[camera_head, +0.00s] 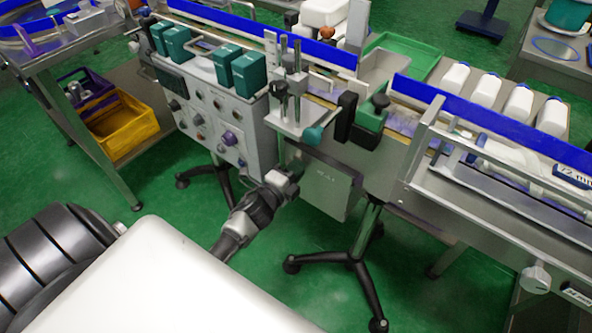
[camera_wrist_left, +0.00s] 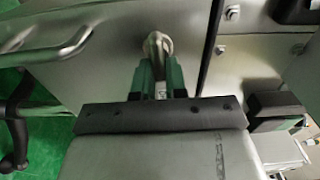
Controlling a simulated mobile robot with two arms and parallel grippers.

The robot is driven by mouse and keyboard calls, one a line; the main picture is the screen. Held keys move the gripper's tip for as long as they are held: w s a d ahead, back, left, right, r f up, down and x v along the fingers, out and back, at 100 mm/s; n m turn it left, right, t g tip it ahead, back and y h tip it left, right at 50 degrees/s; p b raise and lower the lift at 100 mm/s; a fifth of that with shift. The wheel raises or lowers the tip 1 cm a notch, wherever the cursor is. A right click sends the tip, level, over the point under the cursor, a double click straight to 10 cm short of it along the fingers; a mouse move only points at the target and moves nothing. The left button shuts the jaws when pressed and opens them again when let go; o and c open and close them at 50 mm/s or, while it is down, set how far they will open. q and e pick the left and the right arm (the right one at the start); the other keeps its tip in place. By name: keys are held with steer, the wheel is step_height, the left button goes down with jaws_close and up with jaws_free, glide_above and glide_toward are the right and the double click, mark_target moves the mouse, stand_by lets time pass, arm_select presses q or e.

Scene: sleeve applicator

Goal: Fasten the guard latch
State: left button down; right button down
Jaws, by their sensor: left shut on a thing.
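My left gripper (camera_head: 286,180) is at the front of the machine, beside a grey panel (camera_head: 326,190) under the conveyor. In the left wrist view, its two green fingers (camera_wrist_left: 159,70) are closed around the lower end of a small metal loop-shaped piece (camera_wrist_left: 157,42), which looks like the latch. The loop stands against a flat grey metal surface (camera_wrist_left: 110,60). The fingers hide its lower part, so I cannot tell whether it is fastened. My right gripper is in neither view.
A control box (camera_head: 215,125) with knobs and several teal blocks is left of my gripper. A bent metal handle (camera_wrist_left: 52,45) is left of the fingers in the wrist view. Black stand feet (camera_head: 335,262) are on the green floor below. White bottles (camera_head: 486,89) stand at right.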

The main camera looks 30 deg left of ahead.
arm_select(q)
steer(key=shift+m, duration=0.3)
steer(key=c, duration=1.2)
jaws_free()
steer(key=shift+o, duration=0.2)
steer(key=shift+s, duration=0.1)
steer(key=s, duration=1)
steer(key=shift+s+a, duration=0.3)
steer(key=shift+a, duration=0.1)
